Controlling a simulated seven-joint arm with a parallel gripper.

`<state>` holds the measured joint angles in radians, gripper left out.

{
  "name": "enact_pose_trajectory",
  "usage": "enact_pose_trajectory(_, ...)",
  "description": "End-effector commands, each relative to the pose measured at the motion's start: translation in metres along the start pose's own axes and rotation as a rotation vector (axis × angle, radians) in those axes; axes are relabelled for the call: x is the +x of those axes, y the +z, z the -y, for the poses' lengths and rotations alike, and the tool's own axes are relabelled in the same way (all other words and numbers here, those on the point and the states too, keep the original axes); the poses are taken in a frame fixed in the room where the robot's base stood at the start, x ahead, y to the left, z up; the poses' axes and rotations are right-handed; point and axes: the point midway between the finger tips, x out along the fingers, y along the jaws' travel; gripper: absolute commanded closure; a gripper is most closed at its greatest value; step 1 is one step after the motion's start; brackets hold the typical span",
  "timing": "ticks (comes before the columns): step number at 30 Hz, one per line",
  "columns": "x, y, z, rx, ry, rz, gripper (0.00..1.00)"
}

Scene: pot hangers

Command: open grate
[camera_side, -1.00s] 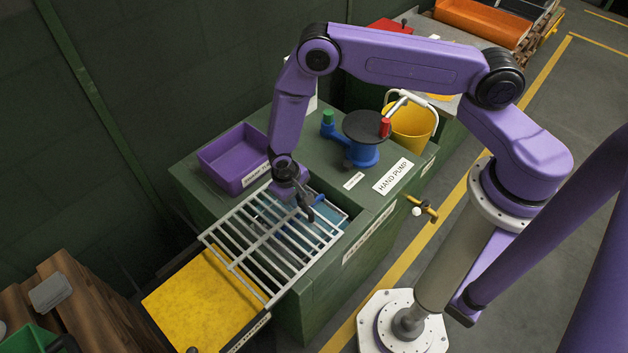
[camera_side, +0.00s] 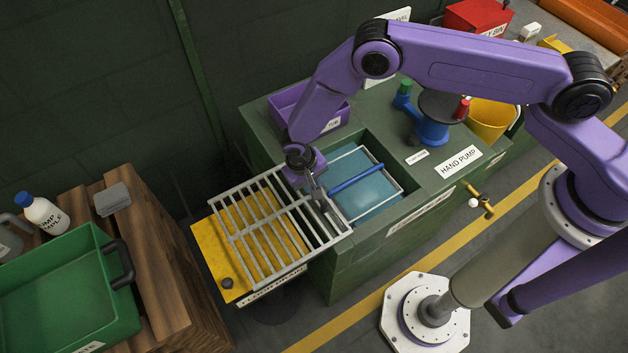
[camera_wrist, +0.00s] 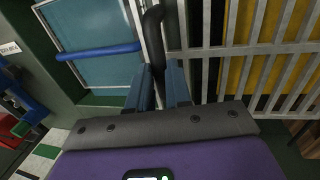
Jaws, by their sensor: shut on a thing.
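The grate (camera_side: 252,232), a light metal frame with several bars, lies mostly over the yellow platform at the left of the green cabinet. Its right edge lies over the left part of the cabinet top. My gripper (camera_side: 316,196) is at the grate's right end, shut on the dark grate handle. In the wrist view my gripper (camera_wrist: 160,88) has its blue fingers on either side of the black handle (camera_wrist: 153,32), with the grate bars (camera_wrist: 240,50) to the right. The basin (camera_side: 368,192), with blue inside and a blue bar across it, is uncovered to the right of the grate.
The yellow platform (camera_side: 208,240) shows under and beside the grate. A purple bin (camera_side: 290,108), a blue hand pump (camera_side: 432,130) and a yellow bucket (camera_side: 490,120) stand behind. A green crate (camera_side: 70,290) is on wooden boards at left. A brass tap (camera_side: 480,200) sticks out in front.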

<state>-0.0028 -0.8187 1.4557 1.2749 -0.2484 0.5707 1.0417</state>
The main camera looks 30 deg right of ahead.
Motion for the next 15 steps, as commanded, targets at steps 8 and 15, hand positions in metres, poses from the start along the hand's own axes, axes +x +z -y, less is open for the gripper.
enact_pose_trajectory(8,-0.0004,-0.0004,0.0000,0.000,-0.001,-0.001,0.56)
enact_pose_trajectory(15,-0.0009,-0.0004,-0.0002,0.000,-0.001,-0.001,0.56)
